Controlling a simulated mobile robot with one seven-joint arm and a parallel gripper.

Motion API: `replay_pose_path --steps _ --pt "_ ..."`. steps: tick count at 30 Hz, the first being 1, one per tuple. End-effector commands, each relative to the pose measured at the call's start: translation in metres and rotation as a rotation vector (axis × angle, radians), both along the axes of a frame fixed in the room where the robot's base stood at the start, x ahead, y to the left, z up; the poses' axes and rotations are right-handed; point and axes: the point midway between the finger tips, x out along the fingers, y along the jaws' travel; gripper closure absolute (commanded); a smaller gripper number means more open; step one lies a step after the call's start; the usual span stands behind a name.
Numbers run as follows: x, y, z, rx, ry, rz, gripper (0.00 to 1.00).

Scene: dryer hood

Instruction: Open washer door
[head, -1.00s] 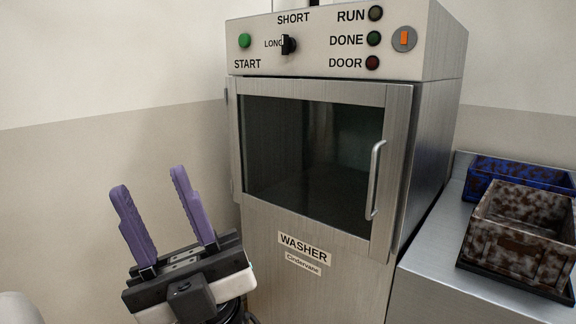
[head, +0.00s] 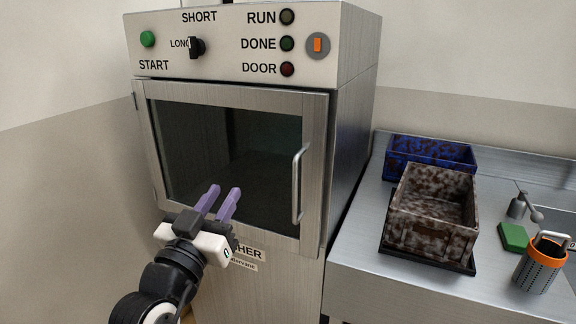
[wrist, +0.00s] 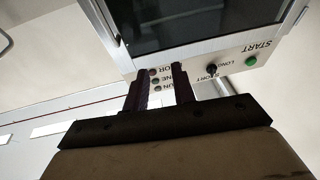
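The washer (head: 350,130) is a steel cabinet, and its panel also shows upside down in the wrist view (wrist: 200,65). Its door (head: 313,140) has a dark glass window and a metal frame. The door looks shut or nearly so; I cannot tell if there is a small gap. A vertical bar handle (head: 297,185) is on the door's right side. My gripper (head: 224,190) is in front of the lower part of the door, left of the handle and apart from it. Its two purple fingers are spread and empty; they show dark in the wrist view (wrist: 158,78).
The washer panel has a green start button (head: 148,39), a black knob (head: 196,47) and an orange switch (head: 318,45). On the right counter (head: 350,270) are a blue crate (head: 400,146), a brown-mottled crate (head: 410,233), a green sponge (head: 513,237) and an orange-rimmed basket (head: 540,270).

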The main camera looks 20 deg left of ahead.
Motion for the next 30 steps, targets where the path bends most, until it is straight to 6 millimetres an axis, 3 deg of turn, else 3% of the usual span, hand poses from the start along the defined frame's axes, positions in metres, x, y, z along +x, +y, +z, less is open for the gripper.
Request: replay_pose_path --steps 3,6,13,30 --pt "0.006 -0.029 -0.018 0.024 0.157 -0.169 0.74" --pt "0.005 -0.046 -0.031 0.044 0.233 -0.259 0.74" --pt "0.016 -0.058 -0.039 0.057 0.274 -0.313 0.74" --pt "0.121 -0.083 -0.038 0.056 0.272 -0.31 0.74"
